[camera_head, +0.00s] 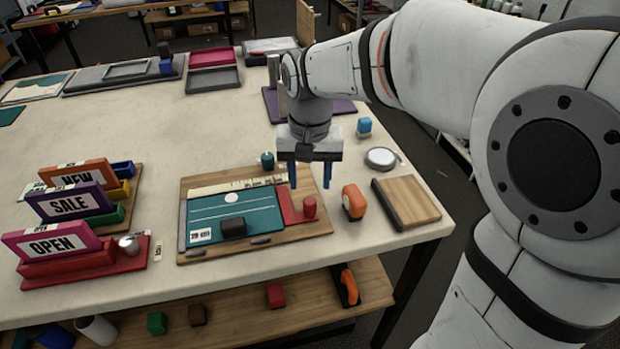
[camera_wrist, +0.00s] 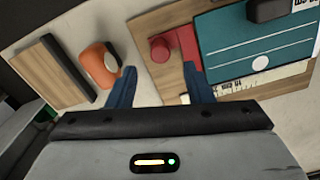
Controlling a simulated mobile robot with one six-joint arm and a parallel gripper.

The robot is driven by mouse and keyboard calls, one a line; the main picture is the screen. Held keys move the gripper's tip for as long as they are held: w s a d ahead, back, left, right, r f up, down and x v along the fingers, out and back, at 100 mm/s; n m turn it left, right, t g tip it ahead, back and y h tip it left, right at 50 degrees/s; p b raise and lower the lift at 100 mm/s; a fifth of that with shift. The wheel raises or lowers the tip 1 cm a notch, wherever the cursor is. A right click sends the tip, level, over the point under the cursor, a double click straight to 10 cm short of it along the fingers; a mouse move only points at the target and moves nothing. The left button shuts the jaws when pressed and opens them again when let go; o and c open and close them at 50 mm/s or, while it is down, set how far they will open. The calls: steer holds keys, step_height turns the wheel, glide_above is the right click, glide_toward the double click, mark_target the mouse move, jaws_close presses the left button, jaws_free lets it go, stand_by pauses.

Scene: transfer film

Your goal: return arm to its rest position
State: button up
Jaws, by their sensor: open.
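My gripper (camera_head: 310,178) hangs from my white arm above the table, pointing down. Its two blue fingers are apart with nothing between them. In the head view it is over the right end of the wooden board (camera_head: 262,245), above a red knobbed piece (camera_head: 309,208) and left of an orange roller-like tool (camera_head: 353,201). In the wrist view my gripper (camera_wrist: 160,88) shows its fingers spread, with the red piece (camera_wrist: 160,50) and the orange tool (camera_wrist: 99,64) beyond them. A teal sheet (camera_head: 262,222) with a dark block (camera_head: 232,227) on it lies on the board.
Sign stands reading NEW, SALE (camera_head: 70,203) and OPEN (camera_head: 50,243) stand at the left. Trays (camera_head: 212,80) line the back. The table's middle left is clear.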

steer(key=s+d+t+p, duration=0.2)
steer(key=s+d, duration=1)
steer(key=shift+d+f+n+t, duration=0.2)
steer(key=shift+d+n+t, duration=0.1)
steer(key=shift+d, duration=0.1)
steer(key=shift+s, duration=0.1)
steer(key=shift+c, duration=0.6)
stand_by(1.4)
